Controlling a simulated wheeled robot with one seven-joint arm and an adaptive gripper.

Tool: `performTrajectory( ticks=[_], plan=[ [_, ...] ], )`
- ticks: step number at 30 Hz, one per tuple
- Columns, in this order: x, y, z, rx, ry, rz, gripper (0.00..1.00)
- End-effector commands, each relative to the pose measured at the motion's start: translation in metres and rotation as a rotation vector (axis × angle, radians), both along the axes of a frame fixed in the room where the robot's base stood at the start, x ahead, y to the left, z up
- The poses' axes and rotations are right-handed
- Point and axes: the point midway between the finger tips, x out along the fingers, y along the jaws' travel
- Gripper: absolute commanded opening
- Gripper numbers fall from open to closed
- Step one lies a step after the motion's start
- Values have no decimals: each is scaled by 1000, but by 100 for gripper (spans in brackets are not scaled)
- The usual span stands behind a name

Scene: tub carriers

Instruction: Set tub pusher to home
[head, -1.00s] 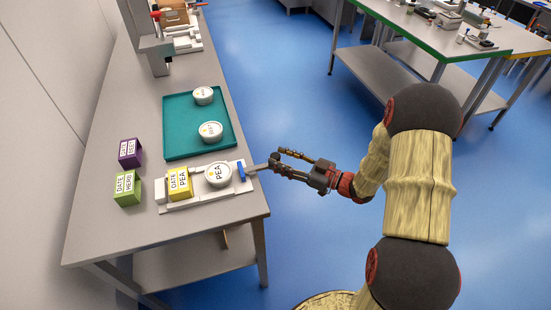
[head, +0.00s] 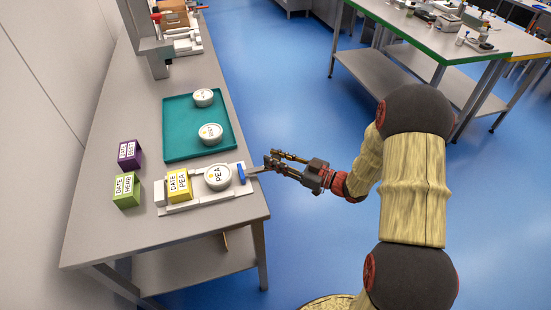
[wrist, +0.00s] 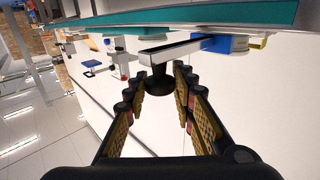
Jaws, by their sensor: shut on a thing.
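The tub pusher (head: 242,173) has a blue block at the right end of the white carrier (head: 207,201), on the bench's near right edge. Its grey bar (wrist: 168,49) runs out past the bench edge to a dark knob (wrist: 158,82). My gripper (head: 270,163) is shut on this knob, just off the bench edge; the wrist view shows the knob between the fingers. A white PEA tub (head: 218,177) sits in the carrier, just left of the blue block. A yellow DATE PEA block (head: 179,186) stands left of the tub.
A teal tray (head: 178,128) with two white tubs (head: 210,133) lies behind the carrier. Green (head: 126,190) and purple (head: 130,154) label blocks stand to its left. A grey stand (head: 152,45) is farther back. Blue floor is open right of the bench.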

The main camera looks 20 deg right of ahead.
Motion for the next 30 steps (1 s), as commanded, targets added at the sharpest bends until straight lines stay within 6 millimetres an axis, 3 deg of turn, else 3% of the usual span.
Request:
performTrajectory(
  ticks=[8, 22, 26, 30],
  plan=[
    [0, 0, 0, 0, 0, 0, 0],
    [0, 2, 0, 0, 0, 0, 0],
    [0, 22, 1, 1, 0, 4, 0],
    [0, 54, 2, 1, 0, 5, 0]
  ],
)
